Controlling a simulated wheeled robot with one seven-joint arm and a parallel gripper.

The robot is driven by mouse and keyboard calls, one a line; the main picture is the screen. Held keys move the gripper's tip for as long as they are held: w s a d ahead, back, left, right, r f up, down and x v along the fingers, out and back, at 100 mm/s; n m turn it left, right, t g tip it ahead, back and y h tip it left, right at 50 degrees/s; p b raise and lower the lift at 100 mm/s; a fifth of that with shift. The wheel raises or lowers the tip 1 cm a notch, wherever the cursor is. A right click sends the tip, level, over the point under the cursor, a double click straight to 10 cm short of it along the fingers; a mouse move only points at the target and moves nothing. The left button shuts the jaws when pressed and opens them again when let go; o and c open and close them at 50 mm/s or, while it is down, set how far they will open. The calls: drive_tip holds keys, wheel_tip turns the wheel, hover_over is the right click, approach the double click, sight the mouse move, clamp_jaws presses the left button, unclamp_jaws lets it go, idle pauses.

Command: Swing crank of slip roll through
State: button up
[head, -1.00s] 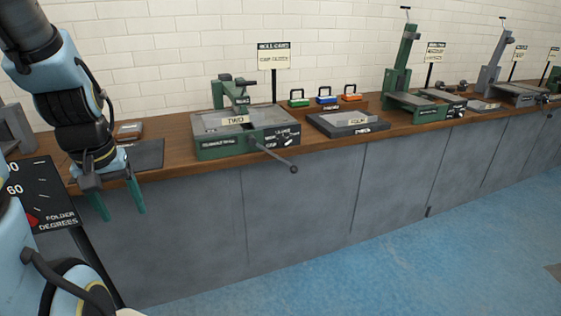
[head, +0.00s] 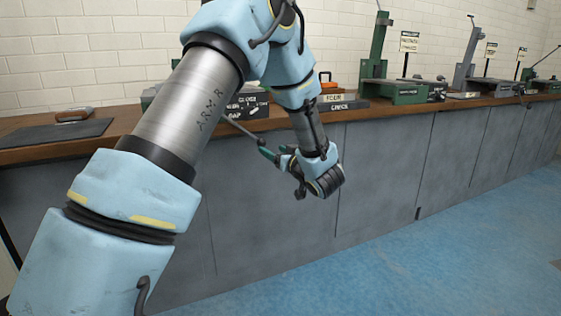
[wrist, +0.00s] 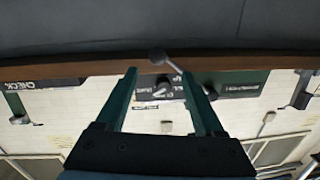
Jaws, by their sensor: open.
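The slip roll (head: 246,107) stands on the bench, mostly hidden behind my arm in the head view. Its crank (head: 241,131) is a thin grey rod that slants out past the bench front and ends in a dark round knob. In the wrist view, the crank knob (wrist: 157,56) shows between the lines of my two green fingers, near their tips, with the rod running toward the right finger. My gripper (wrist: 158,73) is open and empty. In the head view its green finger (head: 267,154) is close to the knob; I cannot tell whether they touch.
The wooden bench top (head: 120,117) runs along the wall above grey cabinet fronts (head: 390,160). A dark mat (head: 55,133) lies at left. A block labelled CHECK (head: 343,105) and other green machines stand to the right. The blue floor (head: 440,250) in front is clear.

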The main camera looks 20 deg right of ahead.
sight(264, 144)
drive_tip(key=x, duration=0.6)
drive_tip(key=b+x, duration=0.1)
drive_tip(key=x, duration=0.2)
drive_tip(key=shift+w+d, duration=0.15)
drive_tip(key=shift+w, duration=0.3)
clamp_jaws()
idle(1.1)
